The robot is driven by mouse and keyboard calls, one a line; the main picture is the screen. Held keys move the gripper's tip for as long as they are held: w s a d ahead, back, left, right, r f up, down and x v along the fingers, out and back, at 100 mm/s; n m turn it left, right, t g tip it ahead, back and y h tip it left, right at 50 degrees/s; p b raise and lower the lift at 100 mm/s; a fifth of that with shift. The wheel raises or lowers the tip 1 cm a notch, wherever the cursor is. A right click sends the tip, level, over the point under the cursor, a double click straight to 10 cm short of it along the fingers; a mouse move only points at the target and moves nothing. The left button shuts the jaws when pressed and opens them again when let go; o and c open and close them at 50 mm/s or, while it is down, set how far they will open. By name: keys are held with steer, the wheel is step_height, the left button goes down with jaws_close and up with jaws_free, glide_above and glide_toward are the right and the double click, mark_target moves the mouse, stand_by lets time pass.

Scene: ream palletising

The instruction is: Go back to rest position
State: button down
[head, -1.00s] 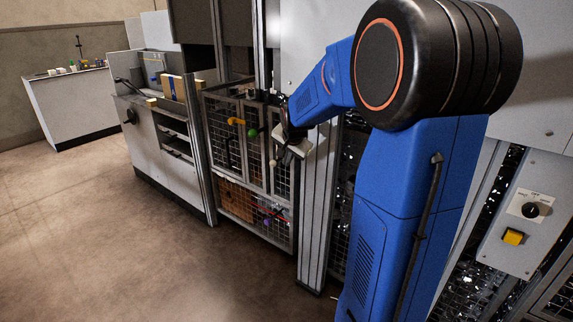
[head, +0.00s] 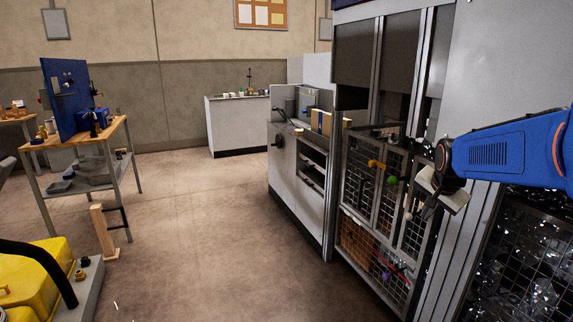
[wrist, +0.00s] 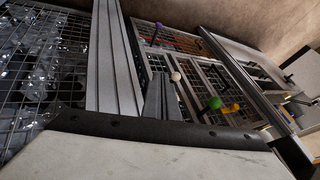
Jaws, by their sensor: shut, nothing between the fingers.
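My blue arm reaches in from the right edge of the head view. My gripper (head: 428,208) is at its end, in front of the mesh-fronted cage and its metal posts. The gripper is shut and empty. In the wrist view its pale body fills the bottom, and the grey fingers (wrist: 162,100) stand together with no object between them. Whether the gripper touches the cage cannot be told.
The mesh cage (head: 358,240) has yellow, green and purple knobs. A grey counter (head: 290,190) with a box stands beyond it. A white cabinet (head: 237,125) is further back. A workbench (head: 90,150) and yellow equipment (head: 35,280) are at left. Open floor (head: 200,230) lies between.

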steer(key=s+a+f+n, duration=0.2)
steer(key=s+a+n, duration=0.2)
steer(key=s, duration=0.6)
steer(key=s+a+f+n+g+y, duration=0.1)
steer(key=s+a+n, duration=0.3)
steer(key=s, duration=0.5)
steer(key=s+a+f+n+y, duration=0.1)
steer(key=s+a+f+n, duration=0.2)
steer(key=s+a, duration=0.4)
steer(key=s, duration=0.3)
steer(key=shift+s+a+f+n, duration=0.2)
steer(key=shift+s+f+n, duration=0.1)
steer(key=shift+n, duration=0.1)
